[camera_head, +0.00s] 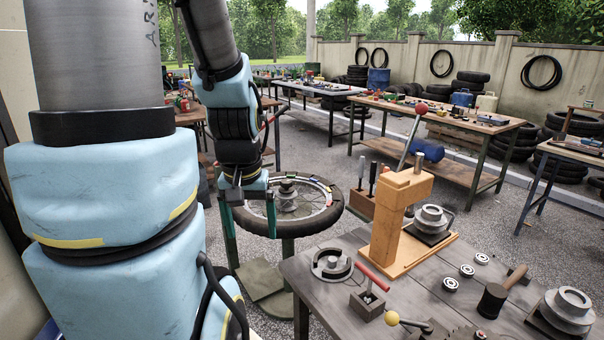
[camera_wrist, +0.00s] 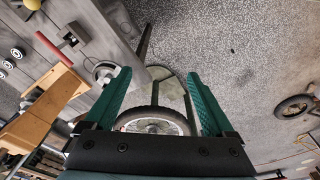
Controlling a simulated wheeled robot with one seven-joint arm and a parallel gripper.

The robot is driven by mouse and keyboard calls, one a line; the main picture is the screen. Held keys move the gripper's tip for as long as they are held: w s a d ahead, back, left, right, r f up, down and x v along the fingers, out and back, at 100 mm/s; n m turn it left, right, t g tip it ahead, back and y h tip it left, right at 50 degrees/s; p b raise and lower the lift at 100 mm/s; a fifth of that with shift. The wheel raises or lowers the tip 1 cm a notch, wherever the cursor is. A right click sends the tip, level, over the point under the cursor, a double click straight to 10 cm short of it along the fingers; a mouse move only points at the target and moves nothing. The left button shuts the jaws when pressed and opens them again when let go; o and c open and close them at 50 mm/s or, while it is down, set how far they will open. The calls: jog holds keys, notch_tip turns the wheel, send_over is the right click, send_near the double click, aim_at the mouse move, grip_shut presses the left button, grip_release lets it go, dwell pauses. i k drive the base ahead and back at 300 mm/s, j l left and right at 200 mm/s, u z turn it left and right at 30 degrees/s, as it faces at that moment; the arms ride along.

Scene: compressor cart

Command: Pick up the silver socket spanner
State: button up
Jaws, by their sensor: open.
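I cannot clearly make out the silver socket spanner in either view. A spoked wheel with a black tyre (camera_head: 335,215) lies flat on a stand, with several small coloured and pale items on its rim, too small to name. My gripper (camera_head: 249,212) points down over the left part of this wheel. In the wrist view my gripper (camera_wrist: 157,78) shows two green fingers spread apart with nothing between them. The wheel (camera_wrist: 150,112) shows there between the fingers, partly hidden by the gripper body.
A near workbench (camera_head: 330,312) holds a wooden press (camera_head: 398,215), a mallet (camera_head: 497,296), bearings (camera_head: 450,285) and a red-handled tool (camera_head: 371,280). A tool block (camera_head: 362,203) stands behind. More benches (camera_head: 440,112) and stacked tyres line the wall. Gravel floor lies open between benches.

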aim_at(367, 298)
jog(key=i+j, duration=0.1)
jog(key=j, duration=0.25)
jog(key=i+j, duration=0.15)
jog(key=j, duration=0.2)
jog(key=i+j, duration=0.1)
jog(key=j, duration=0.2)
jog(key=i+j, duration=0.1)
jog(key=j, duration=0.25)
jog(key=i+j+z, duration=0.1)
jog(key=z, duration=0.3)
jog(key=j+z, duration=0.35)
jog(key=i+j+z, duration=0.1)
jog(key=j+z, duration=0.15)
jog(key=z, duration=0.15)
jog(key=i, duration=0.4)
